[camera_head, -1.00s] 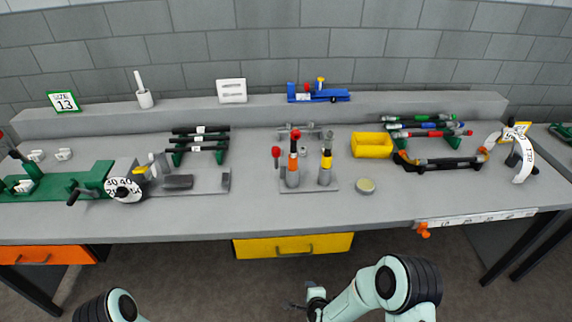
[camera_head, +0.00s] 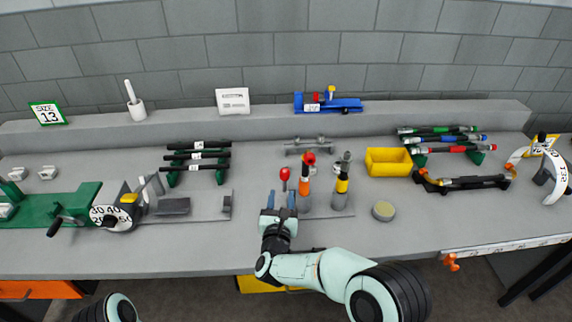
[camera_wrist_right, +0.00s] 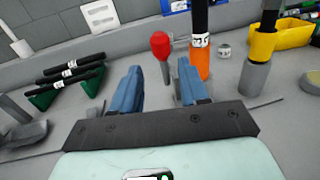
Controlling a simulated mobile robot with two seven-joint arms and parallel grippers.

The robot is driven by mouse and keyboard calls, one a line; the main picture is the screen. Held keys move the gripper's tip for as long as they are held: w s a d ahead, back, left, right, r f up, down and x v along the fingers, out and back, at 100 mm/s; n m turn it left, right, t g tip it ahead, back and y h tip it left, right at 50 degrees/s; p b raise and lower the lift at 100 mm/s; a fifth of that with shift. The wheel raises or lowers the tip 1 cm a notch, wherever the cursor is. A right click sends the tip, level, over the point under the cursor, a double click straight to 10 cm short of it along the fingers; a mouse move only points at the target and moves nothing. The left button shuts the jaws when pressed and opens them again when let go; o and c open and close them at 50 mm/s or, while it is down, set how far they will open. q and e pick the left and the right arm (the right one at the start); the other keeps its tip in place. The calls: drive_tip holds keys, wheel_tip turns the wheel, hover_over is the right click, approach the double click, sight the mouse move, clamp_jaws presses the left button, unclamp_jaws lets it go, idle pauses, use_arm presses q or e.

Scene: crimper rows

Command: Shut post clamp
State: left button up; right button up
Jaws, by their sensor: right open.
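A post clamp lever with a red knob (camera_head: 284,174) stands upright on a thin grey stem, left of two posts. In the right wrist view the red knob (camera_wrist_right: 161,45) and stem show ahead, in line with the gap between the fingers. My right gripper (camera_head: 280,199) is open, its blue fingers just in front of the lever; I cannot tell whether they touch the stem. Right of the lever is an orange and black post (camera_head: 307,185) with a red top, then a grey post with a yellow band (camera_head: 342,185). My left gripper is out of view.
A yellow bin (camera_head: 388,162) and a round tan disc (camera_head: 383,211) lie to the right. Black bars on green stands (camera_head: 198,155) and a green fixture with a numbered dial (camera_head: 110,216) are to the left. The table's front strip is mostly clear.

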sight(284, 177)
drive_tip(key=w+p, duration=0.1)
drive_tip(key=w, duration=0.2)
drive_tip(key=w+d+p, duration=0.1)
drive_tip(key=w, duration=0.3)
drive_tip(key=w+p, duration=0.1)
drive_tip(key=w, duration=0.2)
drive_tip(key=shift+w+d+r+p, duration=0.15)
drive_tip(key=shift+d+p, duration=0.2)
drive_tip(key=shift+w+d+p, duration=0.15)
drive_tip(key=shift+w+p, duration=0.2)
drive_tip(key=shift+w, duration=0.55)
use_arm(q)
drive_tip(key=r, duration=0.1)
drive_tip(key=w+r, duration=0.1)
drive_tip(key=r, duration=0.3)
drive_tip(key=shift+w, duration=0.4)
